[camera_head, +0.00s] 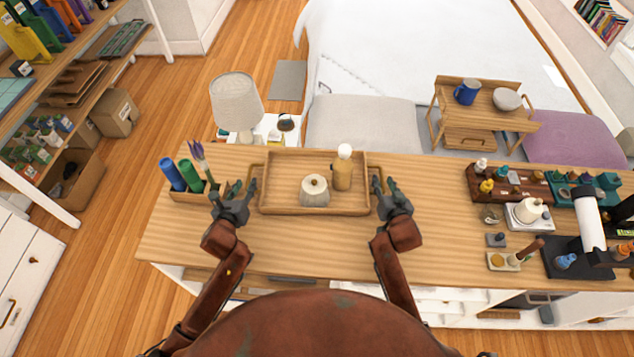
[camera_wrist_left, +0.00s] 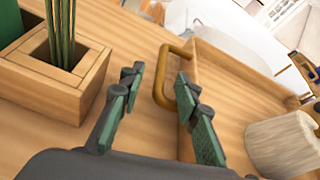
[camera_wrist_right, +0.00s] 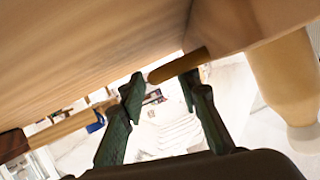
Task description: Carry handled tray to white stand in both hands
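The wooden handled tray (camera_head: 313,212) lies on the long wooden table, with a loop handle at each end. My left gripper (camera_head: 240,188) is open at the left handle; in the left wrist view the handle (camera_wrist_left: 166,84) is just ahead of the open fingers (camera_wrist_left: 158,78). My right gripper (camera_head: 384,184) is open at the right handle; in the right wrist view the handle (camera_wrist_right: 180,65) shows between its fingertips (camera_wrist_right: 162,82). A white stand (camera_head: 268,127) is partly visible behind the table.
A lamp (camera_head: 237,102) stands behind the table at the white stand. A wooden holder (camera_head: 188,196) with blue and green cylinders is close beside my left gripper. Several small items and racks crowd the table's right end. Table (camera_head: 430,225) right of my right gripper is clear.

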